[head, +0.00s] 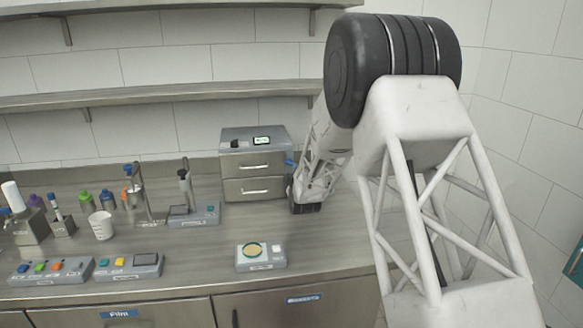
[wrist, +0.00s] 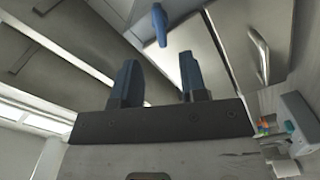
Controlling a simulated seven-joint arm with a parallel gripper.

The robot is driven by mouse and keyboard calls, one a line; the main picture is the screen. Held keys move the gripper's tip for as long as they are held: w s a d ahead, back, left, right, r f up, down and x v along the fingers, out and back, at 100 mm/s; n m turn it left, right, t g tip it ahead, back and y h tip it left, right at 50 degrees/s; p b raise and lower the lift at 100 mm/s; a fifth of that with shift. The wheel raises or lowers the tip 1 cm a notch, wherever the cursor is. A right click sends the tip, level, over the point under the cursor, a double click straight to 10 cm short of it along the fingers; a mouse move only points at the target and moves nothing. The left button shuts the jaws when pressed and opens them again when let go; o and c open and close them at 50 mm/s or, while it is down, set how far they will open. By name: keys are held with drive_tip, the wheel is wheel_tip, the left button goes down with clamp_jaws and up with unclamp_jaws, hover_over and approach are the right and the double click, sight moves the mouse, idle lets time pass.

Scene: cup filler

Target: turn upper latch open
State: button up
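The two-drawer unit (head: 253,165) stands against the back wall. The upper latch (head: 289,162) is a small blue piece at the unit's right side, level with the upper drawer. It also shows in the wrist view as a blue lever (wrist: 158,25), ahead of my fingers and roughly in line with the gap between them. My gripper (head: 291,188) is beside the lower right of the unit, below the latch. In the wrist view my gripper (wrist: 157,80) has two blue fingers set apart with nothing between them. The latch's exact turn is hard to tell.
A drawer handle (wrist: 258,55) is near my fingers in the wrist view. A scale-like device with a yellow disc (head: 253,251), a stirrer stand (head: 190,210), a white cup (head: 102,226) and bottles stand on the counter.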

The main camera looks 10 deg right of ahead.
sight(291, 164)
drive_tip(key=w, duration=0.7)
drive_tip(key=shift+w, duration=0.25)
idle(0.4)
clamp_jaws()
